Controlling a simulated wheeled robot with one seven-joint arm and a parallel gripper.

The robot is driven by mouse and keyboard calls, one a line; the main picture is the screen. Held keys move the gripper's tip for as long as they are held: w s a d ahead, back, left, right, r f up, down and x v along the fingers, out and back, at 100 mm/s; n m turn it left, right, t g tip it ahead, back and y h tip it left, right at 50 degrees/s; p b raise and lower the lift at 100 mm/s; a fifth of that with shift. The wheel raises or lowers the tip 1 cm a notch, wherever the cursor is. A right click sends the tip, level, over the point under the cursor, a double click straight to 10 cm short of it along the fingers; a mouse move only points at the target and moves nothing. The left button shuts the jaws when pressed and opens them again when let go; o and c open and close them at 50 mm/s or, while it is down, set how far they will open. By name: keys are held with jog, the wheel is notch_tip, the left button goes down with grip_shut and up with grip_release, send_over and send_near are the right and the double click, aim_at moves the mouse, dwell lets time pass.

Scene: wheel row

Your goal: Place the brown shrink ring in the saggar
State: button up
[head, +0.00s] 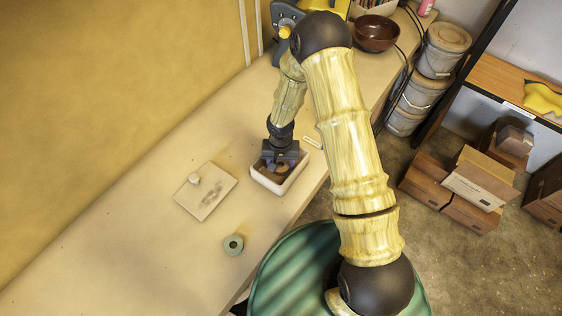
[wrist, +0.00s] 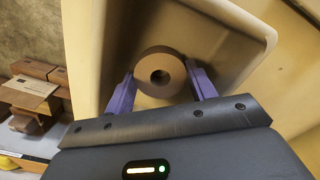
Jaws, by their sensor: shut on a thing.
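The saggar (head: 286,187) is a pale, open rectangular box on the bench, and its walls surround the ring in the wrist view (wrist: 240,42). The brown shrink ring (wrist: 160,56) is a thick ring with a small centre hole. My gripper (wrist: 160,74) is shut on it, with a purple finger at each side. In the head view my gripper (head: 280,165) reaches down into the saggar and mostly hides the ring. I cannot tell whether the ring touches the saggar floor.
A pale square tile (head: 209,200) with a small knob-like piece (head: 194,179) lies left of the saggar. A brown bowl (head: 376,38) stands at the back. The bench's left side is clear.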

aim_at(281, 165)
jog(key=o, duration=0.8)
jog(key=shift+f, duration=0.1)
jog(key=shift+c, duration=0.2)
notch_tip(281, 165, up, 12)
jog(key=shift+b, duration=0.35)
jog(key=s+d+r+t, duration=0.2)
jog(key=s+d+r, duration=1)
jog(key=r, duration=0.3)
jog(key=shift+s+d+n+t, duration=0.2)
jog(key=shift+d+n+t, duration=0.15)
jog(key=shift+d, duration=0.45)
